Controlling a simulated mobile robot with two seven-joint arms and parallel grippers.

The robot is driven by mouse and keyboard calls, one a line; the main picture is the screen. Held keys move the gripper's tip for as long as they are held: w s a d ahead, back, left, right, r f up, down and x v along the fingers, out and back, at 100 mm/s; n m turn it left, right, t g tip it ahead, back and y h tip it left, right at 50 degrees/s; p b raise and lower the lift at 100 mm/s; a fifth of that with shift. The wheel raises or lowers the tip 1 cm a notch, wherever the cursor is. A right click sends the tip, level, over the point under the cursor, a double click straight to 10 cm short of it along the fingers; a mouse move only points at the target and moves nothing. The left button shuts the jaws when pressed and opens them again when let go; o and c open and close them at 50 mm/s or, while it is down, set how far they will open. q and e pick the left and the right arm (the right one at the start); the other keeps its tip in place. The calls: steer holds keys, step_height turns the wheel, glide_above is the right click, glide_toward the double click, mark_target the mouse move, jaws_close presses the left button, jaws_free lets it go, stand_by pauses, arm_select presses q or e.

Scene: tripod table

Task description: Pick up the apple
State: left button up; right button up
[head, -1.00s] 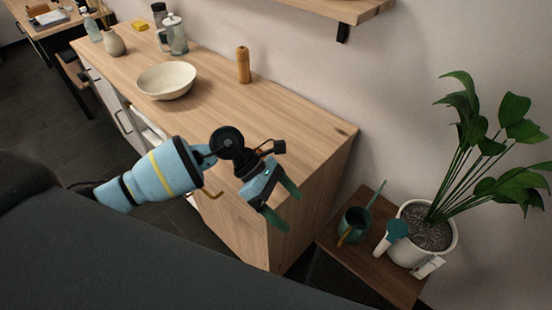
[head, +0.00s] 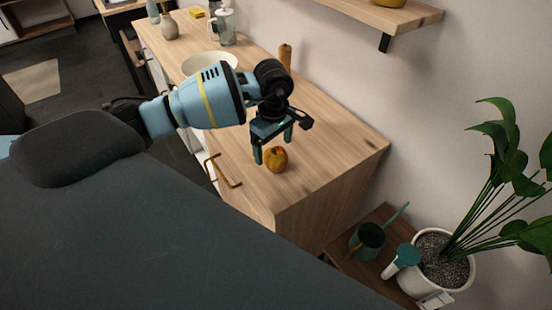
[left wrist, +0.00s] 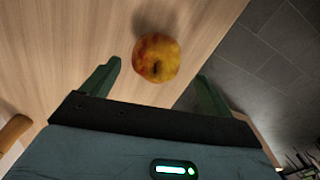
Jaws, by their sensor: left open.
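A red and yellow apple (head: 276,159) rests on the wooden cabinet top (head: 325,135), near its front edge and right end. My left gripper (head: 273,151) is open and points down at the apple in the head view. In the left wrist view the apple (left wrist: 156,57) lies just beyond the two green fingers (left wrist: 156,85), roughly centred between them, with nothing held. I cannot tell the exact height of the fingers above the wood. My right gripper is not in view.
A pale bowl (head: 209,61) stands behind my left arm, partly hidden. A wooden mill (head: 285,57) stands behind the gripper. A low side table to the right holds a watering can (head: 368,241) and a potted plant (head: 443,260). A wall shelf (head: 385,14) hangs above.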

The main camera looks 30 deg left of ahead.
mark_target(276, 152)
arm_select(q)
steer(key=shift+w+d+f, duration=0.1)
steer(key=shift+w+f, duration=0.05)
steer(key=shift+f, duration=1.25)
steer(key=shift+w+d+f, duration=0.1)
steer(key=shift+w+f, duration=0.05)
steer(key=shift+f, duration=1.25)
steer(key=c, duration=1.2)
steer(key=shift+a, duration=0.1)
steer(key=shift+r, duration=0.15)
steer(key=shift+r, duration=0.55)
step_height(276, 152, up, 2)
steer(key=shift+r, duration=0.1)
steer(key=s, duration=0.5)
steer(key=s+r, duration=0.1)
steer(key=s, duration=0.4)
steer(key=s+d, duration=0.1)
steer(key=s, duration=0.5)
steer(key=shift+r, duration=0.25)
